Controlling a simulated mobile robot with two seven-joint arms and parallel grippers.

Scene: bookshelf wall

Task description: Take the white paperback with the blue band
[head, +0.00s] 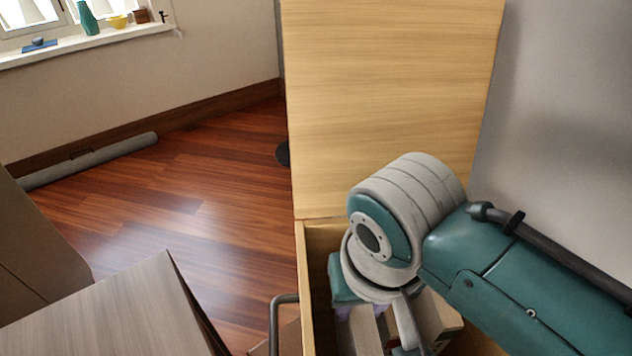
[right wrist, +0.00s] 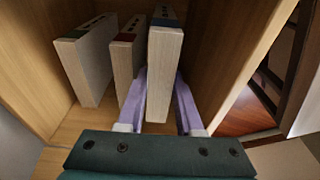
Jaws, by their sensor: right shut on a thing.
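In the right wrist view, the white book with a blue patch at its top (right wrist: 165,72) stands upright in a wooden compartment, its pale page edge facing me. My right gripper (right wrist: 160,80) has one purple finger on each side of this book and is shut on it. The fingertips are partly hidden beside it. In the head view, my right wrist covers most of the compartment, and only parts of the pale books show below it. The book's full cover is hidden. My left gripper is not in view.
A book with a dark red patch (right wrist: 127,72) stands close left of the gripped one, and another pale book (right wrist: 88,68) stands further left. The wooden compartment wall (right wrist: 228,45) rises on the right. A grey-brown tabletop (head: 115,315) is at the lower left of the head view.

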